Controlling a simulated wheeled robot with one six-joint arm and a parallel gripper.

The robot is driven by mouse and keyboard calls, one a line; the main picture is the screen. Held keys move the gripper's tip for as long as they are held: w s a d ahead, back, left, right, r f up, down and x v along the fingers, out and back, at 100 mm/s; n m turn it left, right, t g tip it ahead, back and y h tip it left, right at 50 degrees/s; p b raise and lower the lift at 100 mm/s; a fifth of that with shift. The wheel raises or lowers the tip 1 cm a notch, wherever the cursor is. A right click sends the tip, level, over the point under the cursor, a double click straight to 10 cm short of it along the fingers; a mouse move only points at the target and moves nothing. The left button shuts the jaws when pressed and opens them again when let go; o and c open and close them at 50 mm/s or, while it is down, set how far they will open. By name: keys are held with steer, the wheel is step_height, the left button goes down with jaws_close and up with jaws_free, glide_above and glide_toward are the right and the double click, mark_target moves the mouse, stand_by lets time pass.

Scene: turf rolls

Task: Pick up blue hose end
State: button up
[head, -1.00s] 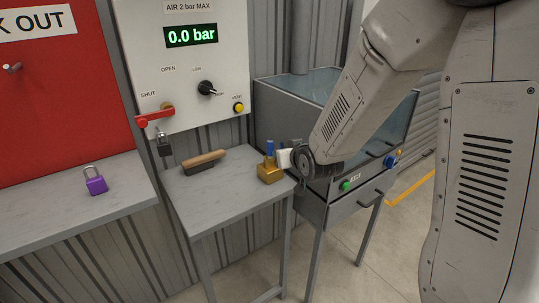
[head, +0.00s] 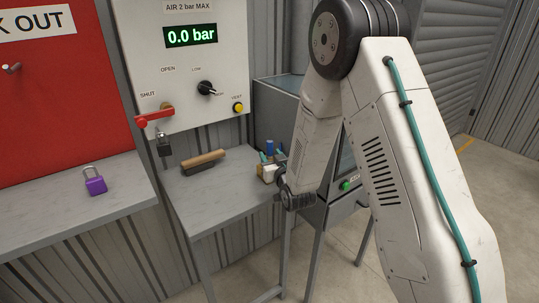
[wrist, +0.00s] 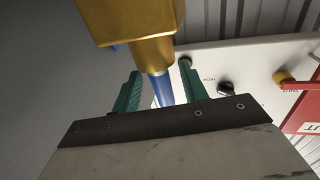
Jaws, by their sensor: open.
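The blue hose end (head: 269,147) stands upright on a brass block at the right end of the small grey table. My gripper (head: 271,156) is there, its two teal fingers apart and one on each side of the blue hose end. In the wrist view, the blue hose end (wrist: 163,88) shows between the open fingertips (wrist: 159,78), partly hidden by the gripper body. The brass block (wrist: 130,18) is just beyond the fingers there. In the head view my gripper and wrist cover most of the block. I cannot tell whether either finger touches the hose end.
A wooden-handled brush (head: 203,161) lies on the grey table (head: 205,205). Behind stands the white air panel (head: 190,75), reading 0.0 bar. A purple padlock (head: 95,181) lies on the left shelf. A grey cabinet with a green button (head: 346,185) is close on the right.

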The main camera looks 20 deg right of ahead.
steer(key=shift+w, duration=0.95)
steer(key=shift+c, duration=0.2)
jaws_close()
steer(key=shift+r, duration=0.15)
